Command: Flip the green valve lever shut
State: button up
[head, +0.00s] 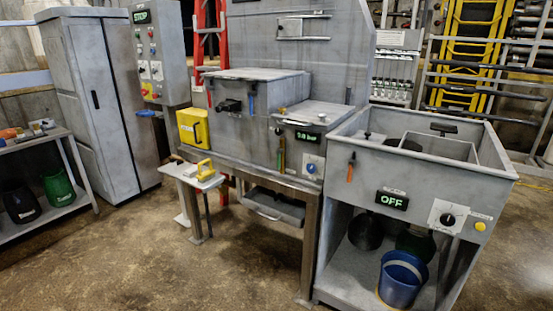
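A yellowish part shows just above the green one. It is too small to tell how the lever sits relative to its valve. My gripper and arm are not in this view.
Blue (252,105) and orange (350,170) handles sit nearby on the machine fronts. A small white stand (190,175) with a yellow object stands before the machine. A sink unit (410,190) reading OFF is at right. The floor in front (170,260) is clear.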

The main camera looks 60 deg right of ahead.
aim_at(278, 151)
jog(key=i+l, duration=0.85)
jog(key=i+l+z, duration=0.15)
jog(key=i+l, duration=0.75)
jog(key=i, duration=0.1)
